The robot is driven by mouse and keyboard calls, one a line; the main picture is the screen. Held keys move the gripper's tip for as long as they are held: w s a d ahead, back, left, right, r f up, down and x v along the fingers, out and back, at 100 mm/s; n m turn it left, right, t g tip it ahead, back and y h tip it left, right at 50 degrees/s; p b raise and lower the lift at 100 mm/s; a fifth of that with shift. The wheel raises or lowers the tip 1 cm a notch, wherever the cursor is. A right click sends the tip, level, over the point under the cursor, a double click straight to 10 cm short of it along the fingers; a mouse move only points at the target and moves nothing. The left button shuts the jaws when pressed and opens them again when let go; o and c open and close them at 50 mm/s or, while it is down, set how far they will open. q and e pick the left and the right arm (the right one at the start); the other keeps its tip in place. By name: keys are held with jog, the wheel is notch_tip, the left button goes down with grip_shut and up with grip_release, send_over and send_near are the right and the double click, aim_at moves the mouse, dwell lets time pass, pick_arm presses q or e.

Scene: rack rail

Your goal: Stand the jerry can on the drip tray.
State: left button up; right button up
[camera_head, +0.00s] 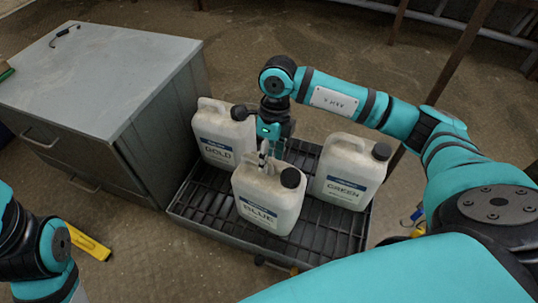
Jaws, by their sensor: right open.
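A pale jerry can marked BLUE (266,202) with a black cap is upright over the front of the black-grated drip tray (198,204); it appears to stand on the grating, though its base contact is hard to see. My right gripper (266,160) reaches down from above at the blue can's handle, with its jaws open. The fingers partly cover the handle. A can marked GOLD (217,146) stands behind left on the tray, and one marked GREEN (345,182) stands at the right. Of my left side only arm links show at the lower left.
A grey metal cabinet (100,75) stands close to the tray's left side, with a small dark item on top. A yellow object (88,242) lies on the floor at left. A brown post rises behind the tray at right. The floor in front is mostly clear.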

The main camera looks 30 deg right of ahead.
notch_tip(320, 180, up, 12)
jog(key=w+d, duration=0.1)
jog(key=shift+w+d+f, duration=0.15)
jog(key=shift+d, duration=0.2)
